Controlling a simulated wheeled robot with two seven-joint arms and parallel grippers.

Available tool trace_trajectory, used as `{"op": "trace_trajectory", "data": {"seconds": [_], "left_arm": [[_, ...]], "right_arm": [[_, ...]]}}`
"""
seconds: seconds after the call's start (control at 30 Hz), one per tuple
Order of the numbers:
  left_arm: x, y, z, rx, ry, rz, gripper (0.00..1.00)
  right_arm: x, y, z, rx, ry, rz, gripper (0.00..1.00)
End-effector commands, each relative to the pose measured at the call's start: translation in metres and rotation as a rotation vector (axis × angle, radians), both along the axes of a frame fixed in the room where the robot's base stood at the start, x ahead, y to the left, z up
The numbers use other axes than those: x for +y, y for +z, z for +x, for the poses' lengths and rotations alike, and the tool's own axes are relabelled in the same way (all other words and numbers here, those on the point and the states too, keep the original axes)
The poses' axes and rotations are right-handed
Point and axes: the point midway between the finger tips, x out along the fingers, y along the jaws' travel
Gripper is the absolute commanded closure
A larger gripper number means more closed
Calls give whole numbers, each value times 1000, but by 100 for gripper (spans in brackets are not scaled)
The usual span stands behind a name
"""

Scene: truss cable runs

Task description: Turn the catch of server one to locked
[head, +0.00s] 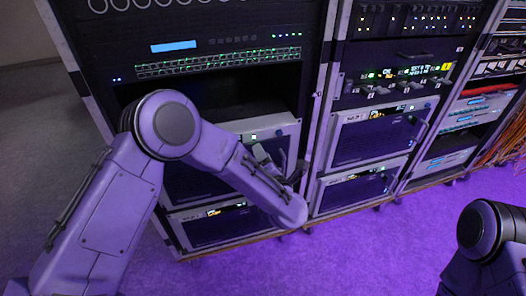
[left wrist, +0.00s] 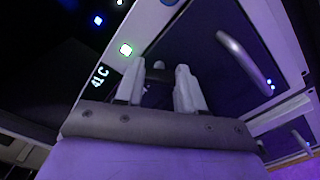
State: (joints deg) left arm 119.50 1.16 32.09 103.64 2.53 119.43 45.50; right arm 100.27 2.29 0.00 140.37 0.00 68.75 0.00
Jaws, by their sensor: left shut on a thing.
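Server one appears to be the unit with a grey frame and dark front (head: 181,183) in the left rack, partly hidden behind my left arm. In the left wrist view its dark front (left wrist: 205,45) shows close up. My left gripper (head: 268,157) is at the upper right of this front; its two pale fingers (left wrist: 158,88) are shut around a small knob-like piece, the catch (left wrist: 158,66). The fingers hide most of the catch, so I cannot tell its turn position. My right arm shows at the lower right, but its gripper is out of view.
A curved grey handle (left wrist: 243,60) stands out from the front beside my left gripper. Another unit (head: 220,223) is below. The purple-lit floor (head: 370,250) is clear.

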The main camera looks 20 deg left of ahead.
Motion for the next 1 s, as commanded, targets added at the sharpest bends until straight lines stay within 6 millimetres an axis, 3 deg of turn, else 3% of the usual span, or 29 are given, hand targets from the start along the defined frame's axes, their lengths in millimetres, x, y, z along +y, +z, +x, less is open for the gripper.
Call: {"op": "trace_trajectory", "data": {"seconds": [0.5,1.0], "left_arm": [[-1,0,0,227,-2,336,92],[-1,-2,1,298,-2,442,92]], "right_arm": [[0,28,0,0,0,0,100],[0,34,0,0,0,0,100]]}}
